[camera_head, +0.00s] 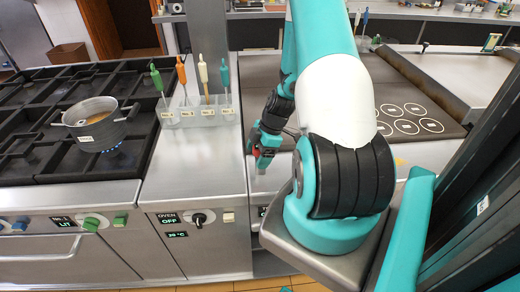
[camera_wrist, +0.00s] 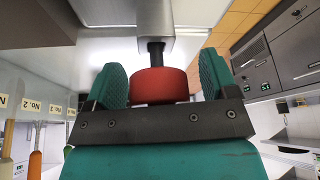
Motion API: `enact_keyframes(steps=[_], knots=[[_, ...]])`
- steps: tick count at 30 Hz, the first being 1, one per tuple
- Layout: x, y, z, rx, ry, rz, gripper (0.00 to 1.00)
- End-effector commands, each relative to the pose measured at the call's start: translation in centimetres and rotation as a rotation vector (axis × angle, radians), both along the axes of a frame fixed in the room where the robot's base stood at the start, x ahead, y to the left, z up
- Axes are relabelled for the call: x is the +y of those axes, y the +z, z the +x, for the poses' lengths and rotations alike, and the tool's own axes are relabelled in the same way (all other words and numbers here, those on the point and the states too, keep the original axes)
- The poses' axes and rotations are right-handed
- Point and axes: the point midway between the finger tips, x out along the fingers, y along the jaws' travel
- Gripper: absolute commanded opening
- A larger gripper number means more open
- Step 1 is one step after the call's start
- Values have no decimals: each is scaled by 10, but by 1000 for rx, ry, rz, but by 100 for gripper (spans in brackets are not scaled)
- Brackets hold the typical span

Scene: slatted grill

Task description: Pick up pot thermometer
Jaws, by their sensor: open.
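Several thermometer-like probes stand in a clear rack on the steel counter in the head view: green (camera_head: 156,78), orange (camera_head: 181,72), cream (camera_head: 203,74) and teal (camera_head: 225,76). I cannot tell which is the pot thermometer. My gripper (camera_head: 259,162) hangs right of the rack, above the front of the counter. In the wrist view my gripper (camera_wrist: 160,85) is open. A red round piece (camera_wrist: 162,84) on a dark stem sits between its fingers, below a grey metal block. I cannot tell whether the fingers touch it. An orange handle (camera_wrist: 35,165) shows at lower left.
A steel pot (camera_head: 97,124) stands over a lit burner on the black stove grates (camera_head: 40,150) at left. A griddle (camera_head: 465,78) and a dark plate with white rings (camera_head: 410,118) are at right. The counter front (camera_head: 195,165) below the rack is clear.

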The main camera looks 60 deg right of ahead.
Motion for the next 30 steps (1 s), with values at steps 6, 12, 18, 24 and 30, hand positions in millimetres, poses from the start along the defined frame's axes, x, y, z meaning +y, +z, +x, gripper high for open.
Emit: enact_keyframes(steps=[6, 12, 18, 24, 30], knots=[[0, -1, 0, -1, 1, -2, 77], [0, -1, 0, -1, 1, -1, 31], [0, 0, 0, 0, 1, 0, 25], [0, 3, 1, -1, 1, -1, 25], [-1, 19, 1, -3, 0, -3, 25]])
